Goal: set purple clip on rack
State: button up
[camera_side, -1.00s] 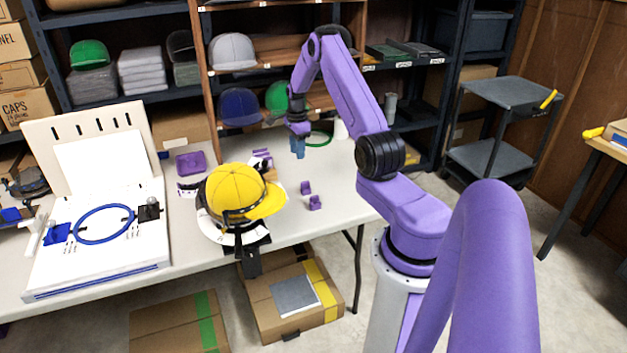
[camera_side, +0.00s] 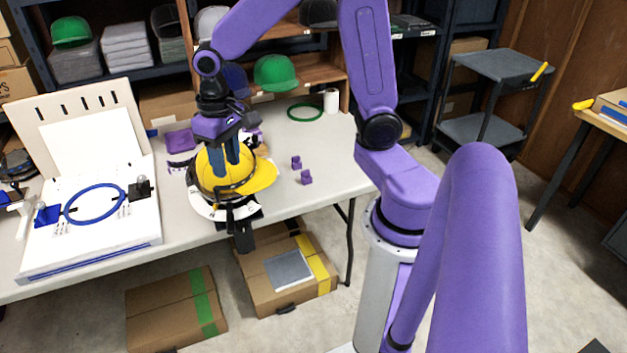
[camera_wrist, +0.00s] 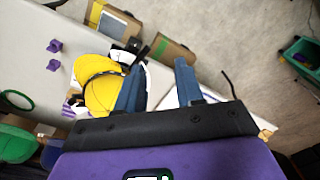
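Two small purple clips stand on the table right of the yellow cap: one clip (camera_side: 296,162) farther back and another clip (camera_side: 306,177) nearer. Both also show at upper left in the wrist view, as one clip (camera_wrist: 54,45) and the other clip (camera_wrist: 53,65). My gripper (camera_side: 224,168) points down, with its blue fingers in front of or above the cap in the side view. In the wrist view the fingers (camera_wrist: 160,65) are spread apart with nothing held between them. More purple pieces (camera_side: 257,135) show partly behind my gripper. I cannot make out which thing is the rack.
The yellow cap (camera_side: 262,178) sits on a black and white holder. A white board with a blue hoop (camera_side: 95,204) stands at left. A purple tray (camera_side: 179,140), a green ring (camera_side: 305,112) and a white roll (camera_side: 331,100) are farther back. The table's right part is clear.

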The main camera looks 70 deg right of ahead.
jog(key=s+a+r+n, duration=0.1)
jog(key=s+n, duration=0.5)
jog(key=s, duration=0.3)
jog(key=s+a+n, duration=0.1)
jog(key=s+n, duration=0.6)
jog(key=s, duration=0.3)
jog(key=shift+s+a+r, duration=0.25)
jog(key=shift+r, duration=0.1)
